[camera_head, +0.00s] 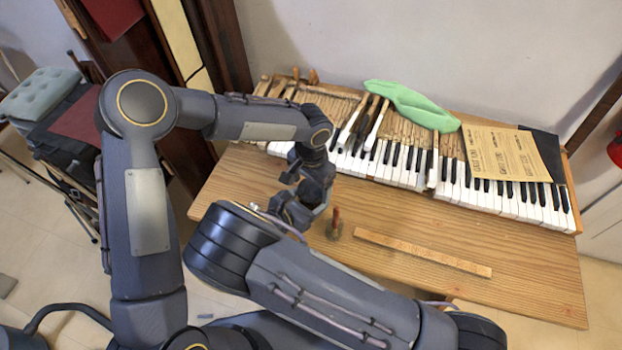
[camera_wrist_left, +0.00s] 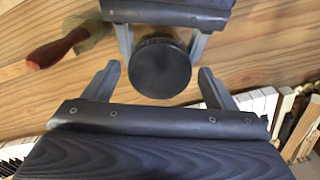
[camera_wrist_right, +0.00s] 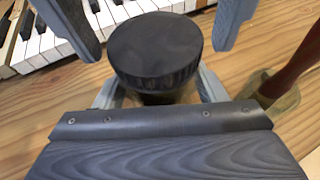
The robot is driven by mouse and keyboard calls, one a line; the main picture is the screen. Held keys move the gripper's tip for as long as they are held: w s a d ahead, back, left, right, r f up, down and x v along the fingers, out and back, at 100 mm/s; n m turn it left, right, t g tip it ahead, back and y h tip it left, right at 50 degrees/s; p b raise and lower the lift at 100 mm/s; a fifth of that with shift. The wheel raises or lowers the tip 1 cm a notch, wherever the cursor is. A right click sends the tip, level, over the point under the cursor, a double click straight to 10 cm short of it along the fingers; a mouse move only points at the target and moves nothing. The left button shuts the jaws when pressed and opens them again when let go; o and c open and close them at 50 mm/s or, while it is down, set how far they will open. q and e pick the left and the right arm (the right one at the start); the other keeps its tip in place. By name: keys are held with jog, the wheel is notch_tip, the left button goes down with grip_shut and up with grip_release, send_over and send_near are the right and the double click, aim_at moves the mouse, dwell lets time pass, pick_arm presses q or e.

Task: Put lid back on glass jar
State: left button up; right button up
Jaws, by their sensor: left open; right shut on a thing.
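A round black lid (camera_wrist_right: 155,48) sits on top of the glass jar (camera_wrist_right: 160,96), which shows only as a strip below it in the right wrist view. The lid looks level, but I cannot tell whether it is fully seated. My right gripper (camera_wrist_right: 160,88) is shut on the jar, below the lid. In the left wrist view the lid (camera_wrist_left: 160,68) lies between the spread fingers of my left gripper (camera_wrist_left: 160,71), with gaps on both sides. My left gripper is open, facing the right one.
A red-handled tool (camera_head: 336,221) stands on the wooden table (camera_head: 420,232) close to the grippers. A long wooden strip (camera_head: 422,252) lies to its right. Piano keys (camera_head: 500,197), a green cloth (camera_head: 410,104) and printed sheets (camera_head: 505,153) are behind. The table's right part is clear.

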pick_arm(q)
jog(key=c, duration=1)
jog(key=o, duration=1.2)
notch_tip(320, 180, up, 12)
jog(key=shift+r, duration=0.1)
pick_arm(e)
jog(key=o, duration=2)
jog(key=shift+c, duration=0.2)
